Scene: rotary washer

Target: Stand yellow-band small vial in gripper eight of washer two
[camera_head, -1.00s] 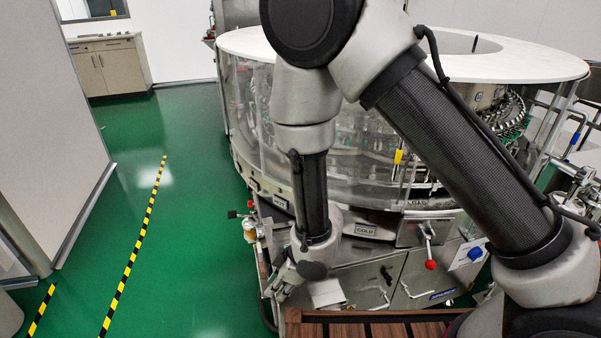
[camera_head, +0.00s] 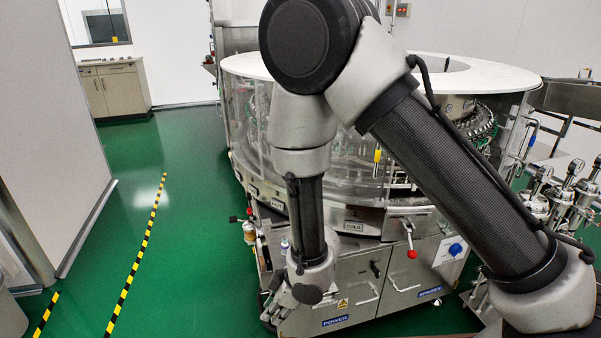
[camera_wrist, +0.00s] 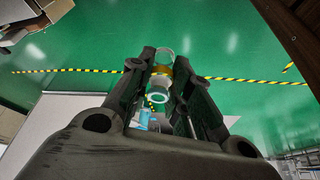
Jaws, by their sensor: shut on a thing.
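My gripper (camera_wrist: 164,76) is shut on a small clear glass vial with a yellow band (camera_wrist: 160,71). The vial lies between the two fingertips, with its clear end (camera_wrist: 165,54) beyond them and a pale ring nearer the camera. In the head view my gripper (camera_head: 284,306) hangs low at the front left of the rotary washer, and the vial cannot be made out there. The washer (camera_head: 490,78) has a white ring top and clear side panels. Its inner grippers (camera_head: 482,122) show only partly at the right, behind my arm. Their numbers cannot be read.
The washer's steel base (camera_head: 365,290) carries a red-knobbed lever (camera_head: 411,253) and a blue knob (camera_head: 456,249). Steel valves and pipes (camera_head: 560,195) stand at the right. Green floor (camera_head: 190,240) with yellow-black tape (camera_head: 140,245) is open at the left, beside a white partition (camera_head: 45,130).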

